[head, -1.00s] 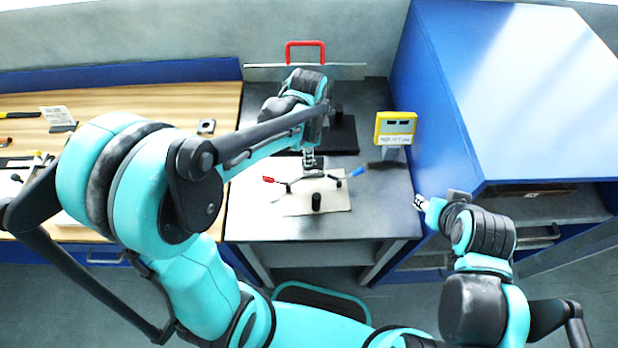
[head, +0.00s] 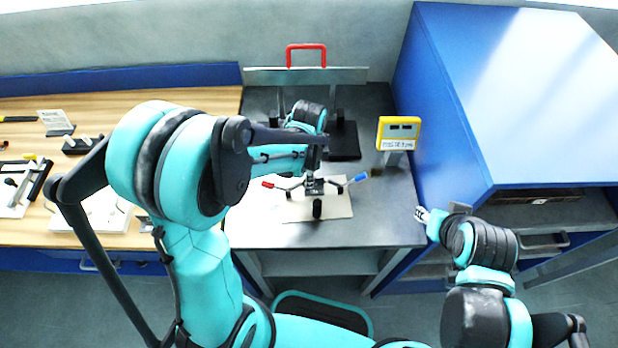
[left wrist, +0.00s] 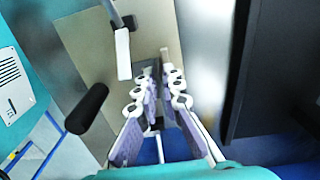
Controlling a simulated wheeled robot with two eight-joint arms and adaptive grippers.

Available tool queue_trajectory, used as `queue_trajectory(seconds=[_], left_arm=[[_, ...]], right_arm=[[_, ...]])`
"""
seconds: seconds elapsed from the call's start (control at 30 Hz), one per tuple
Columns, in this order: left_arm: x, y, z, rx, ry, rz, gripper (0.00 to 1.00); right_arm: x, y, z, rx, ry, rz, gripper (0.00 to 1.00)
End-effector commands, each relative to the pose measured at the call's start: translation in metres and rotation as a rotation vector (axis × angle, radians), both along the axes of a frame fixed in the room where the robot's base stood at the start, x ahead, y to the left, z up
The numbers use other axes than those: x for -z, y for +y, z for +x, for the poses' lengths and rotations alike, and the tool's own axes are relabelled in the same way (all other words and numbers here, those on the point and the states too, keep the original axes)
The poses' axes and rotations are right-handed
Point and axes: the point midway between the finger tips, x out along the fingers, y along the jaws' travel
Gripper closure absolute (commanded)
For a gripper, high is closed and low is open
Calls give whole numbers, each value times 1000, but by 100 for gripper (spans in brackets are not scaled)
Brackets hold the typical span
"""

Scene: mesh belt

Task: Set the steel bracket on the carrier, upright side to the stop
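My left gripper (head: 315,185) is over the beige plate (head: 337,209) on the dark bench, between a red handle (head: 268,184) and a blue handle (head: 359,178). A short black cylinder (head: 317,208) is just in front of it. In the left wrist view its two fingers (left wrist: 160,80) converge at the tips, and a thin pale strip (left wrist: 165,58) shows beyond them; I cannot tell whether it is held. I cannot pick out the steel bracket, the carrier or the stop for certain. My right gripper (head: 421,213) hangs beside the bench's right edge; its finger gap is too small to read.
A yellow display unit (head: 398,130) stands at the bench's right, next to the blue cabinet (head: 450,110). A steel crossbar (head: 350,75) with a red handle (head: 306,47) spans the back. A black block (head: 345,143) sits behind my gripper. The wooden table (head: 100,100) holds several tools.

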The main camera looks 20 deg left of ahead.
Motion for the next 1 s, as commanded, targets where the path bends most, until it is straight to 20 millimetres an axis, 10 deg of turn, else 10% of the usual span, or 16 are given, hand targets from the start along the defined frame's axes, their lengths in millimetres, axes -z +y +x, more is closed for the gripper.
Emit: queue_trajectory(seconds=[0.53,1.0], left_arm=[[-8,0,0,0,0,0,74],[-103,0,0,0,0,0,74]], right_arm=[[-6,0,0,0,0,0,60],[-36,0,0,0,0,0,60]])
